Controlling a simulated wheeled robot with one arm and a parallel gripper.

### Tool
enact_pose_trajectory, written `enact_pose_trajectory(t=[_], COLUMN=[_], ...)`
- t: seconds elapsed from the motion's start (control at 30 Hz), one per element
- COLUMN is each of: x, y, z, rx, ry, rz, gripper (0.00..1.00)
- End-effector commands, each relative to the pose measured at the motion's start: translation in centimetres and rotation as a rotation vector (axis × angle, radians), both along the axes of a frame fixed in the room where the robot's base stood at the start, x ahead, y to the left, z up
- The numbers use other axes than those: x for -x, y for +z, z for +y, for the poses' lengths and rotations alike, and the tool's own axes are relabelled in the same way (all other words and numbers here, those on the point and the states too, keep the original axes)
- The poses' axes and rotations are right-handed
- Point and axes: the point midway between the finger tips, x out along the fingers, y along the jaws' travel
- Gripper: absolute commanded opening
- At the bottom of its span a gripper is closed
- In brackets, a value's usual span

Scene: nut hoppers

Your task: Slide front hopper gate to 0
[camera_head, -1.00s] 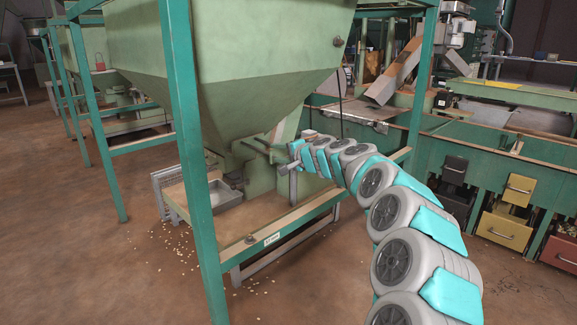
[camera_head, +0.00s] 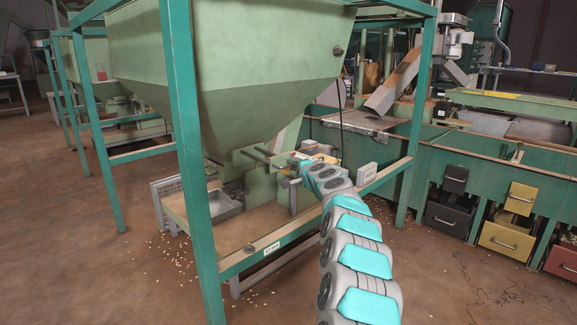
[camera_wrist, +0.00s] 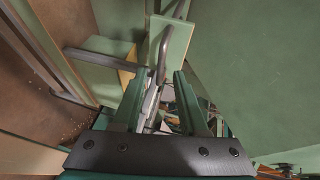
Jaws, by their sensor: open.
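The front hopper (camera_head: 235,100) is a large pale green funnel in a dark green frame. Its outlet and gate area (camera_head: 262,158) lies at the bottom of the funnel, where a thin horizontal rod shows. My gripper (camera_head: 287,182) is beside this outlet, on its right. In the wrist view my gripper (camera_wrist: 158,82) is open, with two green fingers apart. A curved grey metal bar (camera_wrist: 161,52) shows between and beyond the fingertips, next to a pale green plate (camera_wrist: 178,42). I cannot tell whether the fingers touch the bar. Any gate scale is not readable.
A metal tray (camera_head: 222,207) sits on the frame's base below the outlet. Frame posts (camera_head: 182,130) stand close around the hopper. A green bench with drawers (camera_head: 505,240) is at the right. Open floor with scattered nuts lies in front.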

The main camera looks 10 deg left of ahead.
Motion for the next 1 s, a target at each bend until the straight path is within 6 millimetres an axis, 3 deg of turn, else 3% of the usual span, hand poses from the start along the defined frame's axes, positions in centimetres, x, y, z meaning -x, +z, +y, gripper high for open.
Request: enact_pose_trajectory(t=[0.5,1.0], x=[-3.1,-3.6], y=[-0.6,-0.8], z=[1.6,2.2], rx=[0.004,-0.001], ry=[0.000,0.004], rz=[-0.003,0.000], gripper=[0.42,0.42])
